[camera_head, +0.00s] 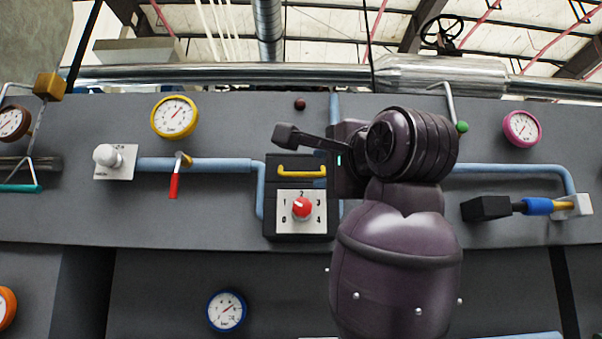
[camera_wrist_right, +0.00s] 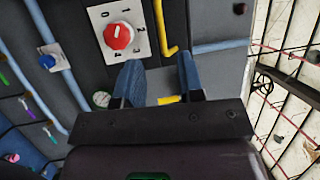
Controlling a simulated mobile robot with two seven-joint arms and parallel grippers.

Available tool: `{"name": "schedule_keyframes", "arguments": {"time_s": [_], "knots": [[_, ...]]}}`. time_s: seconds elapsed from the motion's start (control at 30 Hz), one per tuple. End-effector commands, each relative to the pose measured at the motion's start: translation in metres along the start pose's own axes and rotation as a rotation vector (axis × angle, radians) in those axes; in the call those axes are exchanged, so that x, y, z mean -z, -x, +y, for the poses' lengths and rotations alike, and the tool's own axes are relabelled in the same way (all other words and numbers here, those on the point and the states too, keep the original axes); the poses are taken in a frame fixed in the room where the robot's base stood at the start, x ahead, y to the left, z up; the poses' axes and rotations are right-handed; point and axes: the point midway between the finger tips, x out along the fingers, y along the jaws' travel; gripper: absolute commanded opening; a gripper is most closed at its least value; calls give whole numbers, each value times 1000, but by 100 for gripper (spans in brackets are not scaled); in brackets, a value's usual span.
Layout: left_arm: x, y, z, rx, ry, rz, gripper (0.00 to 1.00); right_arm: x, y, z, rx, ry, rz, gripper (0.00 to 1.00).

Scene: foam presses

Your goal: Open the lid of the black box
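The black box (camera_head: 265,215) is on the grey wall panel in the middle of the head view. Its lid has a yellow handle (camera_head: 302,170) above a white dial plate with a red knob (camera_head: 302,207). My right gripper (camera_head: 289,135) is above and in front of the box, apart from the handle in the head view. In the right wrist view its blue-padded fingers (camera_wrist_right: 158,78) stand apart. The yellow handle (camera_wrist_right: 163,28) lies beyond the fingertips, beside the red knob (camera_wrist_right: 120,36). The lid looks shut. My left gripper is not in view.
Blue pipes (camera_head: 200,165) run along the panel on both sides of the box. A red-handled valve (camera_head: 174,184) is to the left. A black-and-blue lever (camera_head: 538,206) is at the right. Several gauges (camera_head: 174,116) are on the panel. My right arm hides the area right of the box.

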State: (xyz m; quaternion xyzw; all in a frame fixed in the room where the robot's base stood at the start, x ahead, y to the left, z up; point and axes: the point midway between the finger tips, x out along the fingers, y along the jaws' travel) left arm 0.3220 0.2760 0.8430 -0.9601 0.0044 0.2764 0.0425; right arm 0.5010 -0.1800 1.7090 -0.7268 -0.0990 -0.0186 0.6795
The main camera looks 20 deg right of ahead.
Motion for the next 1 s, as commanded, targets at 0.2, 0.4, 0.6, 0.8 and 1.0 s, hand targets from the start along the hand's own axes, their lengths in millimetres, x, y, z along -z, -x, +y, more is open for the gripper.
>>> {"name": "schedule_keyframes", "arguments": {"time_s": [0.2,0.4,0.6,0.8,1.0], "knots": [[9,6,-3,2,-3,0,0,1,-39,-1,-5,1,1,35],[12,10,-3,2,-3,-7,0,0,-70,0,-4,3,0,35],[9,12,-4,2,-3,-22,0,1,-88,0,-1,2,1,35],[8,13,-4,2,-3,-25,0,1,-93,0,0,2,1,35],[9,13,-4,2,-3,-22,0,0,-92,0,1,2,1,34]]}}
